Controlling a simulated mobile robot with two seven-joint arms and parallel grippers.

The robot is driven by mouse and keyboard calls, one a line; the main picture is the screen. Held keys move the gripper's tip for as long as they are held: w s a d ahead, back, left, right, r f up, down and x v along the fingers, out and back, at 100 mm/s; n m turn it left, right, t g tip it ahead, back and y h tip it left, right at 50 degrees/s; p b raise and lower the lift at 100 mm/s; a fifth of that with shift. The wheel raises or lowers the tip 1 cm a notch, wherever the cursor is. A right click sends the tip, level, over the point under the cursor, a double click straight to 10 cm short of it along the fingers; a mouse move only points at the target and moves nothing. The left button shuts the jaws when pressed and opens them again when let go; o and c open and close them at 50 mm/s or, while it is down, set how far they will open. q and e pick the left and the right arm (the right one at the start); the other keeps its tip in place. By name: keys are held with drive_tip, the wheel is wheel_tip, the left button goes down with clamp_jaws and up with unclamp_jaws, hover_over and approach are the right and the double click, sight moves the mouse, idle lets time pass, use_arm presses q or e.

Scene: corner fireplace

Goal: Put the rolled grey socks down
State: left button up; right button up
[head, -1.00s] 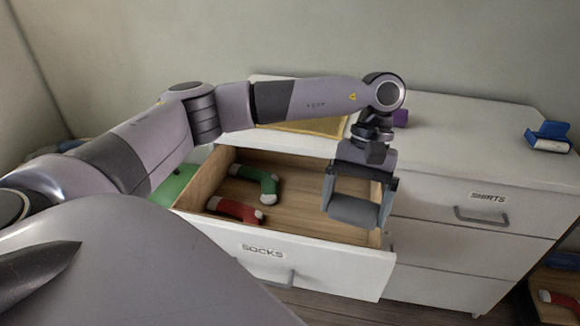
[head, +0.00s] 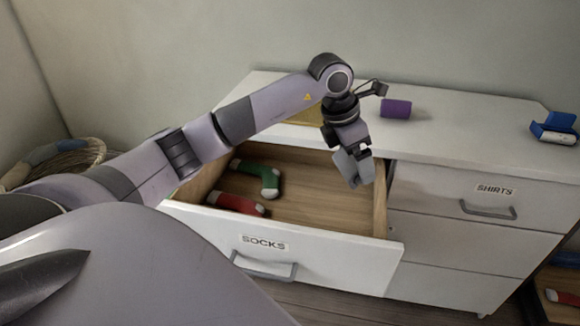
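My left gripper (head: 356,174) points down over the right back part of the open socks drawer (head: 300,256). A green sock (head: 262,177) and a red sock (head: 238,205) lie in the drawer's left part. My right gripper is not in view.
The drawer floor is bare in its middle and right. The white dresser top (head: 455,125) holds a purple roll (head: 396,108), a yellow tray (head: 305,116) and a blue item (head: 556,128). The shirts drawer (head: 470,200) is shut. A wicker basket (head: 85,157) stands at left.

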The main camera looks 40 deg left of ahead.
use_arm(q)
drive_tip(key=w+a+n+y, duration=0.2)
drive_tip(key=a+n+y, duration=0.15)
drive_tip(key=n, duration=0.35)
drive_tip(key=b, duration=0.3)
hover_over(335, 219)
drive_tip(key=s, duration=0.2)
drive_tip(key=shift+n+h, duration=0.35)
drive_tip(key=shift+n, duration=0.05)
drive_tip(key=f, duration=2)
drive_tip(key=shift+d+f, duration=0.2)
drive_tip(key=shift+d, duration=0.05)
drive_tip(key=shift+t, duration=0.3)
drive_tip(key=o, duration=0.7)
drive_tip(key=shift+f+b, duration=0.1)
drive_tip(key=shift+b, duration=0.25)
